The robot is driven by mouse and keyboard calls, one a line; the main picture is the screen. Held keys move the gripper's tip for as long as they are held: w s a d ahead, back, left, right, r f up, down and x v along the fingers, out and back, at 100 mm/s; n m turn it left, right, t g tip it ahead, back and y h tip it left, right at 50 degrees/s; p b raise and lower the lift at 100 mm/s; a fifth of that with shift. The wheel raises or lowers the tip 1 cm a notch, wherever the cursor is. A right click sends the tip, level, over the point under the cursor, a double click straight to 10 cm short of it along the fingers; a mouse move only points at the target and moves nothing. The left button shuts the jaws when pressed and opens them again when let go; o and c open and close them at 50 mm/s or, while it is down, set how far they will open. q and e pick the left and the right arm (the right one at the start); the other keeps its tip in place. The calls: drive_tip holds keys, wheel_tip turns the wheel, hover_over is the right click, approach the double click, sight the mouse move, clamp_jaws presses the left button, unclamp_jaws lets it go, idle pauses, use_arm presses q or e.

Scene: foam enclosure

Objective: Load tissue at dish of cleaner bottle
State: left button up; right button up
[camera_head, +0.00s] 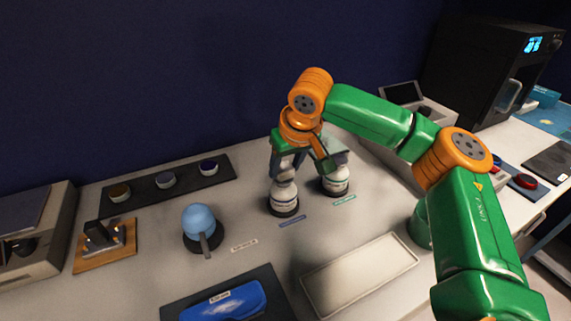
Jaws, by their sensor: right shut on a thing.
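Two white bottles with printed labels stand upright on dark round dishes on the pale bench. The left bottle (284,197) is directly below my right gripper (287,165), whose fingers are around its top and hide it. My right gripper is shut there, seemingly on the upper part of this bottle; the grip itself is small and partly hidden. The right bottle (337,182) stands just to the right, its top partly behind the gripper. No tissue can be made out clearly. My left gripper is not in view.
A blue domed thing (199,220) stands left of the bottles. Small jars sit on a dark strip (218,177) behind it. A white tray (359,274) and a blue item on a dark mat (272,282) lie in front. A black machine (465,65) stands back right.

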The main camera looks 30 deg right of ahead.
sight(286, 170)
drive_tip(key=shift+f+b, duration=0.3)
drive_tip(key=shift+f, duration=0.45)
idle(0.5)
idle(0.4)
wheel_tip(286, 170, up, 7)
drive_tip(key=p, duration=0.8)
drive_tip(key=shift+r+p, duration=0.1)
drive_tip(key=shift+p, duration=0.3)
